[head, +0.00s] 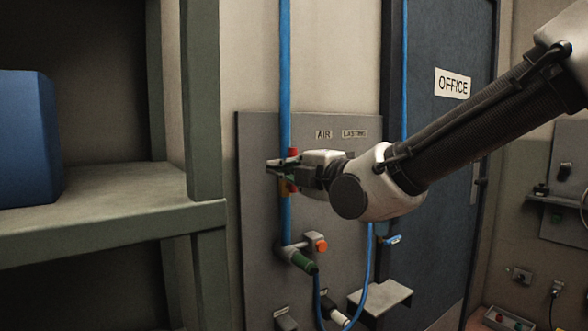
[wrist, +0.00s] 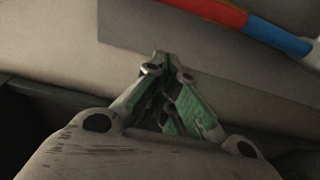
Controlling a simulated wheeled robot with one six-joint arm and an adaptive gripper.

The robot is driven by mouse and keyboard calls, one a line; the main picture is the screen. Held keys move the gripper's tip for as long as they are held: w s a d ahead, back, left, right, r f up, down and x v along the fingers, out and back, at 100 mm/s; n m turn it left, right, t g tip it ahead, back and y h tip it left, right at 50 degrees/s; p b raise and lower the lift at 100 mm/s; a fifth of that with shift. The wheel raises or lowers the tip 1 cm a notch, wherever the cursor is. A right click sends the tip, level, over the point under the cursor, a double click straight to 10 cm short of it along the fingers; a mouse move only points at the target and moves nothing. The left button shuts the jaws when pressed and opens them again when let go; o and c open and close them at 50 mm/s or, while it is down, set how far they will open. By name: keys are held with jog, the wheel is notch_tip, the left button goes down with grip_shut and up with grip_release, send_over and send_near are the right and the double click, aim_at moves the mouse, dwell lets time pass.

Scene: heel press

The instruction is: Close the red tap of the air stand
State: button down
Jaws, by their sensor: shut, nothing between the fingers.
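The red tap (head: 293,153) is on the blue vertical air pipe (head: 285,80) in front of the grey panel marked AIR. In the head view my gripper (head: 270,166) crosses in front of the tap and hides its middle. Red shows above and below the fingers, with a bit of yellow below. In the wrist view my gripper (wrist: 161,65) is shut with its tips together and nothing between them. There a red part (wrist: 213,12) lies along the blue pipe (wrist: 277,36) at the upper right, apart from the fingertips in the picture. Contact cannot be told.
An orange button (head: 320,244) and a green fitting (head: 304,262) sit lower on the panel (head: 255,240). A shelf unit (head: 207,130) with a blue bin (head: 28,140) stands close on the left. A dark OFFICE door (head: 450,150) is behind my arm.

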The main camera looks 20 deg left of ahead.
jog(key=w, duration=0.2)
jog(key=w+a, duration=0.1)
jog(key=w, duration=0.2)
jog(key=shift+w+a, duration=0.1)
jog(key=shift+w, duration=0.05)
dwell(0.4)
